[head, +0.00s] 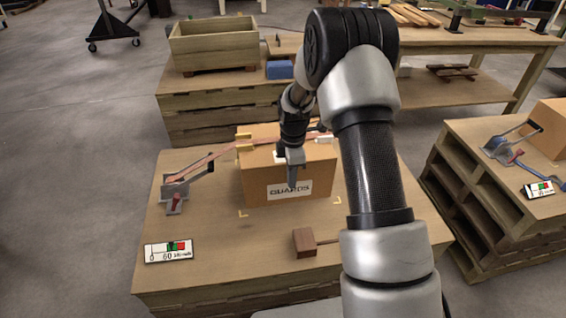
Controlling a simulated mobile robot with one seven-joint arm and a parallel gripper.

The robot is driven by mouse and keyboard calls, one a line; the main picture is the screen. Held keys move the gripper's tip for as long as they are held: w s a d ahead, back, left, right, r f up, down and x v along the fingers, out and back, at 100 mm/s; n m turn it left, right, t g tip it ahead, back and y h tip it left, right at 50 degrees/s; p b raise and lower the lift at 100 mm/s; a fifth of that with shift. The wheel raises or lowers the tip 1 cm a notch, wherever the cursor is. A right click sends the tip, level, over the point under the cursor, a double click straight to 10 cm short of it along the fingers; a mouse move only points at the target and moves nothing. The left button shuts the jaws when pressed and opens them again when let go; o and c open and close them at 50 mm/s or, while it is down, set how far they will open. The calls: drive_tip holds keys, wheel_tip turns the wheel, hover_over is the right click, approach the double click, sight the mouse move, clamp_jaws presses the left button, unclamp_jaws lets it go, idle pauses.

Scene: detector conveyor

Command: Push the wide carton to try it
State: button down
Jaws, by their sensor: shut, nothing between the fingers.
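A wide brown carton (255,184) with a white printed label (285,192) stands upright on the wooden platform (225,255) in front of me. My gripper (292,184) is shut and empty, pointing down. Its fingertips overlap the carton's front face just above the label; I cannot tell whether they touch it. A pinkish band (222,153) runs from a grey bracket (174,190) on the left towards the carton's back.
A wooden block with a handle (305,242) lies in front of the carton. A gauge plate (168,251) sits front left. Pale corner marks are on the platform near the carton. Another carton (549,128) stands on a right-hand platform. A wooden crate (228,52) is behind.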

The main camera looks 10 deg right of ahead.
drive_tip(key=shift+w+r, duration=0.15)
drive_tip(key=shift+w, duration=0.65)
idle(1.6)
drive_tip(key=shift+s, duration=0.15)
drive_tip(key=shift+s, duration=1.25)
wheel_tip(320, 180, up, 10)
drive_tip(key=p, duration=0.7)
